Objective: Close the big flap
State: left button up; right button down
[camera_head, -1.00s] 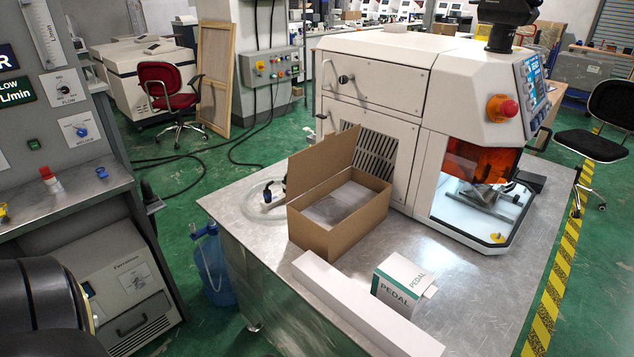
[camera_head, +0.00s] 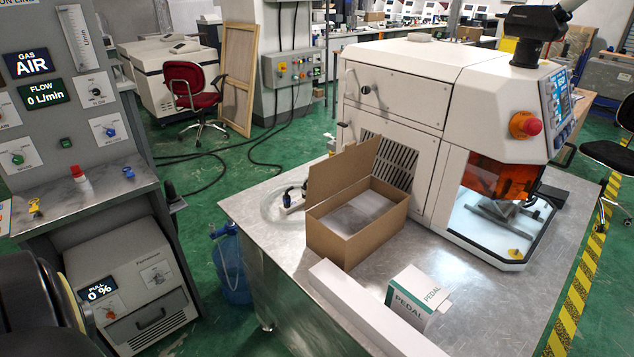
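A brown cardboard box (camera_head: 345,250) stands open on the metal table. Its big flap (camera_head: 343,172) stands raised along the back left side, leaning slightly outward. A grey-white flat item (camera_head: 360,212) lies inside the box. Neither gripper shows in the head view. Only a dark part of my own arm shows at the lower left, well away from the box.
The metal table (camera_head: 480,290) carries a white machine (camera_head: 400,85) behind the box. A long white carton (camera_head: 365,310) and a small PEDAL box (camera_head: 415,297) stand in front. A grey control cabinet (camera_head: 75,215) is at the left. Green floor lies between cabinet and table.

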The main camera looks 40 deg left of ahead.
aim_at(328, 177)
jog(key=u, duration=0.2)
jog(key=i, duration=0.15)
jog(key=u, duration=0.6)
